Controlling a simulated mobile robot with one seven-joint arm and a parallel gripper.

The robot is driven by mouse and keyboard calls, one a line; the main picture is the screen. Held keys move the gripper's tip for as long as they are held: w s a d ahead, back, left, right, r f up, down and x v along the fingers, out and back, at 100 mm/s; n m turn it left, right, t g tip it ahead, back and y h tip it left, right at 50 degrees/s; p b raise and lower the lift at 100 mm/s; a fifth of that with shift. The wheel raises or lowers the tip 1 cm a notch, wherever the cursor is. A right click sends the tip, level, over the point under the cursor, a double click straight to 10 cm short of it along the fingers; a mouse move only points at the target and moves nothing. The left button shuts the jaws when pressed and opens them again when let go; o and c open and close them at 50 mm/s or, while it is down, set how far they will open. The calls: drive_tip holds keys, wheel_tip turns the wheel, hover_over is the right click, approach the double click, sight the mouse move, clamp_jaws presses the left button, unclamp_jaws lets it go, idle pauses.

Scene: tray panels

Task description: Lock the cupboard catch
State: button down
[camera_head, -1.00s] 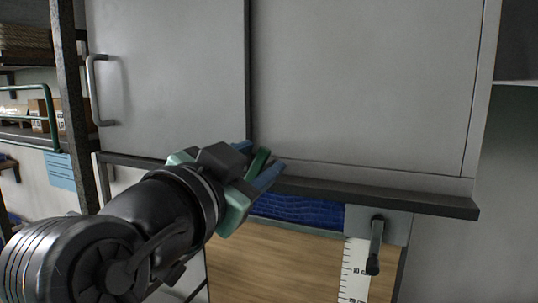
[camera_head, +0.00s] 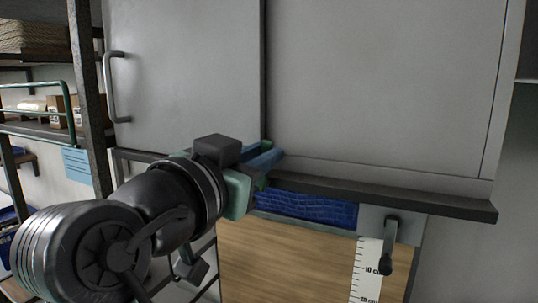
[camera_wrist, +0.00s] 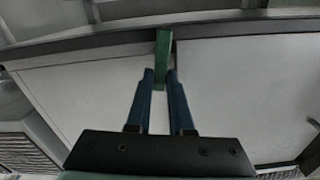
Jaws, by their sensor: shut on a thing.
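The cupboard has a grey left door (camera_head: 185,75) with a bar handle (camera_head: 117,88) and a grey right panel (camera_head: 385,80). A dark vertical seam separates them. In the wrist view a green catch lever (camera_wrist: 162,50) stands at this seam, near the cupboard's dark edge. My gripper (camera_head: 268,157) is at the lower end of the seam. Its blue fingers, also in the wrist view (camera_wrist: 160,78), are shut on the green lever. In the head view the lever is hidden by the fingers and gripper body, so its turn angle cannot be told there.
A dark ledge (camera_head: 400,196) runs under the cupboard. Below it are a blue textured strip (camera_head: 305,207), a wooden board (camera_head: 290,262), a ruler scale (camera_head: 367,270) and a dark lever handle (camera_head: 389,245). A shelf post (camera_head: 91,110) stands at the left.

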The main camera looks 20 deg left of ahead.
drive_tip(key=shift+a+n, duration=0.5)
drive_tip(key=shift+n, duration=0.7)
drive_tip(key=shift+r, duration=0.1)
drive_tip(key=c, duration=0.8)
unclamp_jaws()
drive_tip(key=shift+s, duration=0.15)
drive_tip(key=s+b, duration=0.5)
drive_tip(key=s, duration=0.7)
drive_tip(key=shift+s+a+b, duration=0.2)
drive_tip(key=shift+s+b, duration=0.1)
drive_tip(key=shift+s, duration=0.1)
